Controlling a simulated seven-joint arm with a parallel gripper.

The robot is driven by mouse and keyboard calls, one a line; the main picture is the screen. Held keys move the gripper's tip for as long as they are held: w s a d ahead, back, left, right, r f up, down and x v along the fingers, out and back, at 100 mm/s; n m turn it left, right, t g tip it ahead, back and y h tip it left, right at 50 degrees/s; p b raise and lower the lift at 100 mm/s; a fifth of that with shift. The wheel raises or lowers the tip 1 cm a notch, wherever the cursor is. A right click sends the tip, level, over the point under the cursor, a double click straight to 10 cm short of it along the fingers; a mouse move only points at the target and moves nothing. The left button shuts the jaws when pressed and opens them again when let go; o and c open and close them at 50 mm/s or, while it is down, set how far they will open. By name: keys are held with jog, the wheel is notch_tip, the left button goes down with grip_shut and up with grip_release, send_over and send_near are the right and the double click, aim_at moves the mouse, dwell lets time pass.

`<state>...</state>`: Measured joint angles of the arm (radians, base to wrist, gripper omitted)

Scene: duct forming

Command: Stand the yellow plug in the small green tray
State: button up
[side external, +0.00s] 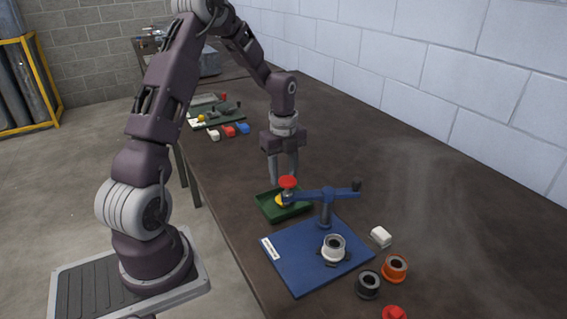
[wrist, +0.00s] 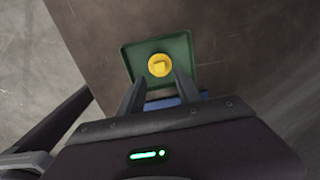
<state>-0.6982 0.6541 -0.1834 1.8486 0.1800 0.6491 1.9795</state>
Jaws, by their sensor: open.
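The yellow plug (wrist: 160,65) sits inside the small green tray (wrist: 133,65). From above it shows a round flange with a squarish raised middle and looks upright. In the side external view the plug (side external: 280,200) is partly hidden by a red knob, and the tray (side external: 267,207) lies flat on the table. My gripper (side external: 283,181) points down over the tray with its fingers apart and nothing between them. In the wrist view the fingertips (wrist: 159,75) show just below the plug, one towards each side. The plug appears free of the fingers.
A blue fixture (side external: 285,265) with a lever and red knob (side external: 288,182) stands close beside the tray. It holds a white ring (side external: 333,243). The table towards the wall is clear.

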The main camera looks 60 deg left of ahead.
jog(key=s+d+r+n+t+y, duration=0.1)
jog(key=s+d+r+n, duration=0.2)
jog(key=d+r, duration=0.35)
jog(key=s+d+r+n+t, duration=0.1)
jog(key=s+d+r+n, duration=0.2)
jog(key=r, duration=0.7)
jog(key=s+d+r+n+t+h, duration=0.1)
jog(key=s+d+r+n+t, duration=0.2)
jog(key=s+d+n, duration=0.9)
jog(key=shift+s+r+t, duration=0.3)
jog(key=shift+s, duration=0.9)
